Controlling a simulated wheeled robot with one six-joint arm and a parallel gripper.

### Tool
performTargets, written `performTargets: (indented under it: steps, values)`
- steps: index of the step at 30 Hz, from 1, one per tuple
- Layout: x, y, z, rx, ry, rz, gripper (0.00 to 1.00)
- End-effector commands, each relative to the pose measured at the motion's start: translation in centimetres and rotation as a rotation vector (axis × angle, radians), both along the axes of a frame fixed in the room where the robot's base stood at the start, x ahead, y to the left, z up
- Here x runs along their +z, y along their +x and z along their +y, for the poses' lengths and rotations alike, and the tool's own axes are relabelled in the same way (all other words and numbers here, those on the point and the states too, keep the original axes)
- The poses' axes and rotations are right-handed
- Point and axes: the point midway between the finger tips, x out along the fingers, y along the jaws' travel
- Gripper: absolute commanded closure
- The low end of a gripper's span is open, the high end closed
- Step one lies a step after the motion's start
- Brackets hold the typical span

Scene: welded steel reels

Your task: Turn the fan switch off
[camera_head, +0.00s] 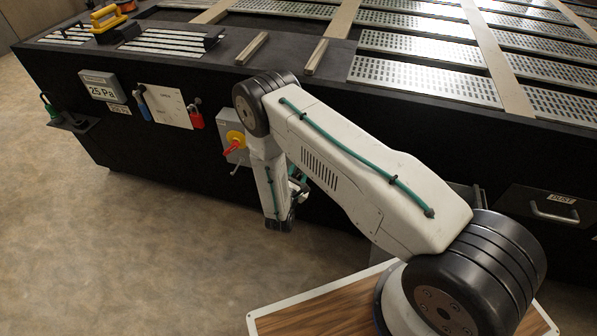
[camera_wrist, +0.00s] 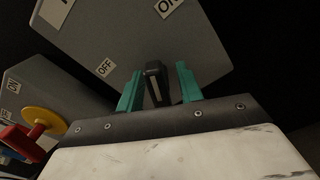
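In the wrist view, a grey switch box (camera_wrist: 140,40) fills the upper middle, tilted in the picture. It bears an OFF label (camera_wrist: 105,68) on its left and an ON label (camera_wrist: 168,7), partly cut off, at the top. A black lever (camera_wrist: 154,80) stands out from the box. My gripper (camera_wrist: 158,85) is open, with one teal finger on each side of the lever and narrow gaps visible. Whether this is the fan switch cannot be read, as its name label is cut off. In the head view my arm hides this box; some teal of my gripper (camera_head: 299,184) shows.
A second grey box with a red and yellow rotary handle (camera_wrist: 38,118) is close on the left; the handle also shows in the head view (camera_head: 235,143). The floor in front is clear.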

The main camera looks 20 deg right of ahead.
Motion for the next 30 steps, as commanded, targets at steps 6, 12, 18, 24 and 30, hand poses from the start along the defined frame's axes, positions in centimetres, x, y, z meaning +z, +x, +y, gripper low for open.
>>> performTargets:
  steps: [6,12,18,24,30]
  values:
    - [0.01,-0.02,0.02,0.0,0.0,0.0,0.91]
    - [0.01,-0.03,0.03,0.0,-0.001,0.001,1.0]
    - [0.03,-0.02,0.05,0.0,-0.024,0.016,1.0]
    - [0.06,0.01,0.1,0.0,-0.102,0.073,1.0]
    - [0.09,0.07,0.18,0.0,-0.234,0.168,1.0]
